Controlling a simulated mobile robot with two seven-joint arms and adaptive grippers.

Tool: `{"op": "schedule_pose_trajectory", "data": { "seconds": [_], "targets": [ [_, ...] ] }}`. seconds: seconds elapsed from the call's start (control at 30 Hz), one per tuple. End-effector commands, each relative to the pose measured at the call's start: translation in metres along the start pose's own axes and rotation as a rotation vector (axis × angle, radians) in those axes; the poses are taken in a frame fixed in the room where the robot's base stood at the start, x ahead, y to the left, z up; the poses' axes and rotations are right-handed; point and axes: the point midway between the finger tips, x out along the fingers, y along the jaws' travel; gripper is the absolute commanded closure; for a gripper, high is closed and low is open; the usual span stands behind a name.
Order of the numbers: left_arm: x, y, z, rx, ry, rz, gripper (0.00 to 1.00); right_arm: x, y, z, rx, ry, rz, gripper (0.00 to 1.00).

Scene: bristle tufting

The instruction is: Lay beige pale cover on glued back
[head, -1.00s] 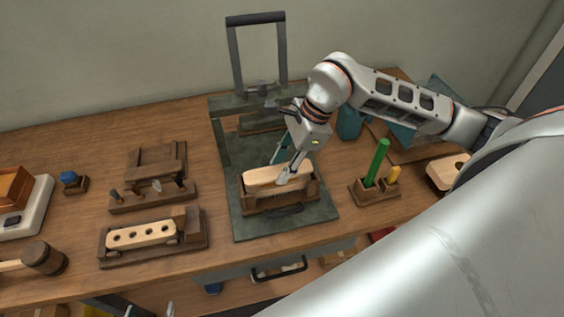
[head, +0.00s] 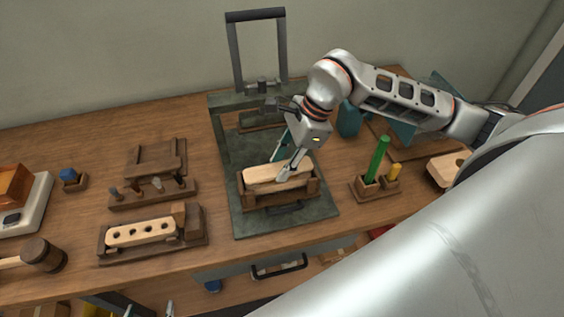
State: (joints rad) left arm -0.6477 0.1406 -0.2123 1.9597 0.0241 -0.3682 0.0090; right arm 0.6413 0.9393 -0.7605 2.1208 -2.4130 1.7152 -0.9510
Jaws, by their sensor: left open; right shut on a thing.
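The beige pale cover (head: 262,175) is a long light-wood piece lying lengthwise in the dark wooden cradle (head: 272,200) on the grey-green press base. My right gripper (head: 284,166) comes down from above and is shut on the cover near its middle, one finger on the front side. The glued back is hidden beneath the cover, so I cannot tell whether the two touch. My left gripper (head: 149,311) is open and empty, only its fingertips showing at the bottom edge, in front of the table.
The press (head: 257,16) has a tall dark handle behind the cradle. A block with several holes (head: 128,234) sits in a wooden holder to the left. A holder with green (head: 378,158) and yellow sticks stands at right. A mallet (head: 42,256) lies at far left.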

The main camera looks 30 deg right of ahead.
Motion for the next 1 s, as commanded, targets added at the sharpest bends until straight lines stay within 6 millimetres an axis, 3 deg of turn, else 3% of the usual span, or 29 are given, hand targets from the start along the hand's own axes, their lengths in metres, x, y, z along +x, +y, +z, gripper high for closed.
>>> {"op": "schedule_pose_trajectory", "data": {
  "seconds": [0.57, 1.0],
  "targets": [
    [0.001, 0.000, 0.000, -0.002, 0.003, -0.001, 0.40, 0.000, 0.000, 0.000, 0.000, 0.000, 0.000, 0.93],
    [0.006, 0.002, 0.009, -0.003, 0.001, 0.000, 0.40, 0.011, 0.001, -0.005, 0.000, 0.000, -0.001, 0.93]
  ]
}}
